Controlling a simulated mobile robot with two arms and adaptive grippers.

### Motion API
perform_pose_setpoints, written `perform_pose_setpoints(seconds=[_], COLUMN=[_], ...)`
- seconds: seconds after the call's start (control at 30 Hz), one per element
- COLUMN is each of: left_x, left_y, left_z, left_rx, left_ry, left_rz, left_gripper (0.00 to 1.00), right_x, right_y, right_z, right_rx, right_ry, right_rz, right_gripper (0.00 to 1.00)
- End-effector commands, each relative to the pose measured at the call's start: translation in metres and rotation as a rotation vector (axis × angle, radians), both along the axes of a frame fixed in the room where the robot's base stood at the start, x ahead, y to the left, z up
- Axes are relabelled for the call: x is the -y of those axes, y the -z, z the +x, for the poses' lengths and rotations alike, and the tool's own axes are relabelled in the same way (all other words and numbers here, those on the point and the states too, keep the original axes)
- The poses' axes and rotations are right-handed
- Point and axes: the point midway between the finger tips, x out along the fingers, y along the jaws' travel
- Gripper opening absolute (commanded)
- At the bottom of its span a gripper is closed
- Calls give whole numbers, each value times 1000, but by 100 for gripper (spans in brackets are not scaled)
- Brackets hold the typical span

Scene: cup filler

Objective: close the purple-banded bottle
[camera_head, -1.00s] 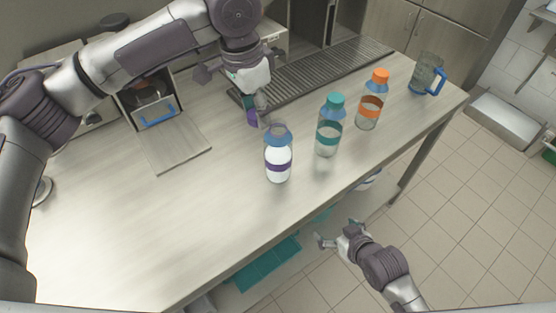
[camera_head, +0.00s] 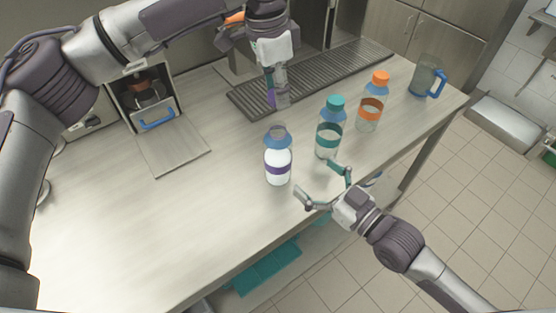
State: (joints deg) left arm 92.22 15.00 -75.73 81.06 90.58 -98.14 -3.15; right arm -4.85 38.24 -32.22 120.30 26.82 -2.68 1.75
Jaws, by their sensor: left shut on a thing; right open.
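The purple-banded bottle (camera_head: 278,167) stands upright on the counter. It is white below a blue shoulder, and its top is open, with no cap on it. My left gripper (camera_head: 275,100) is above and behind the bottle, apart from it. It is shut on a small purple cap (camera_head: 271,98), partly hidden by the fingers. My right gripper (camera_head: 315,181) is open and empty, to the right of the bottle near the counter's front edge. Its fingers point toward the bottle and do not clearly touch it.
A teal-capped bottle (camera_head: 328,138) and an orange-capped bottle (camera_head: 370,112) stand to the right, with a blue-handled jug (camera_head: 426,77) beyond. A dark grated tray (camera_head: 318,76) lies behind. An open-fronted box (camera_head: 146,96) is at the back left. The counter's left front is clear.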

Motion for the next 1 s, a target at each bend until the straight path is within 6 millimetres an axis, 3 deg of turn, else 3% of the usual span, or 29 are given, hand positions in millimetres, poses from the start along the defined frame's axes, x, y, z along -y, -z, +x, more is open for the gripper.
perform_pose_setpoints(seconds=[0.33,0.8,1.0], left_x=[0,0,0], left_y=[0,0,0], left_z=[0,0,0], left_rx=[0,0,0], left_ry=[-1,-1,-1], left_rz=[0,0,0], left_gripper=[30,30,30], right_x=[-7,-64,-77], right_y=[0,-1,0], right_z=[9,70,85], right_rx=[1,0,-1], right_ry=[3,1,1], right_rz=[1,1,-1], right_gripper=[99,99,99])
